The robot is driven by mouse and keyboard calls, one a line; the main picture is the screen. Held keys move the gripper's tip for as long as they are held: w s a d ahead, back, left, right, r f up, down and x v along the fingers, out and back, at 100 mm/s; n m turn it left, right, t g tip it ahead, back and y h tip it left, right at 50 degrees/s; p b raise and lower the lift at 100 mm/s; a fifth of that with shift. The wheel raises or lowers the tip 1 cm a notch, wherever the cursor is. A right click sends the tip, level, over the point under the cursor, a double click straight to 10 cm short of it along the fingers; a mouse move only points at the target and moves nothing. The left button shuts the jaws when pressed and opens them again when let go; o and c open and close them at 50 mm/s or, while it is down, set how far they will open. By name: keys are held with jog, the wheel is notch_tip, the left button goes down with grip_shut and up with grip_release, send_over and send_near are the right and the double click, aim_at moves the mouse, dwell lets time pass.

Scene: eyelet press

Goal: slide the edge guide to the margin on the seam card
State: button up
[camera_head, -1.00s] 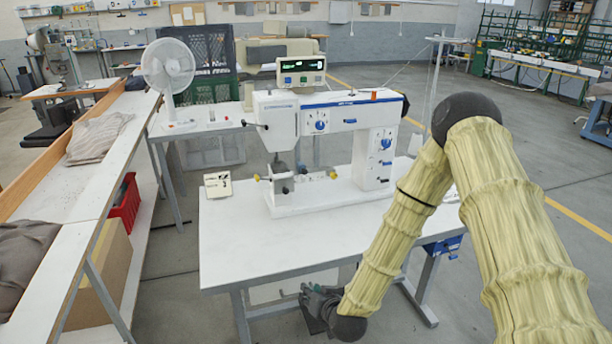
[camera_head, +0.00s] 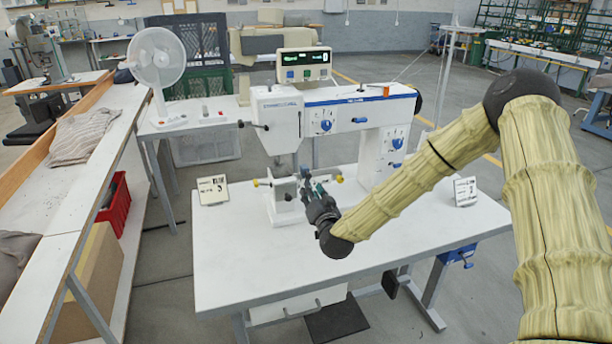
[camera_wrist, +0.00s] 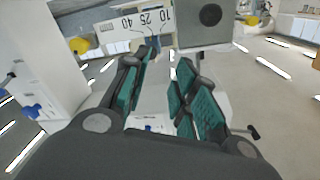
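The white press (camera_head: 352,112) stands on the table. Across its lower front is a guide bar with yellow end knobs (camera_head: 339,179). My gripper (camera_head: 311,183) is in front of the bar. In the wrist view its teal-padded fingers (camera_wrist: 166,65) are apart, with no clear hold on anything. A white card (camera_head: 212,190) stands at the table's left; its print is too small to read fully.
Another small card (camera_head: 466,191) stands at the table's right. The white table (camera_head: 260,255) is bare in front of the press. A fan (camera_head: 158,65) stands on a table behind left. A grey block with a black disc (camera_wrist: 205,22) is close beyond my fingers.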

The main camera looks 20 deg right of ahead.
aim_at(309, 177)
jog(key=w, duration=0.3)
jog(key=w+d+p, duration=0.1)
jog(key=w, duration=0.2)
jog(key=w+d+p, duration=0.1)
jog(key=w, duration=0.2)
jog(key=shift+f, duration=0.1)
jog(key=shift+a, duration=0.1)
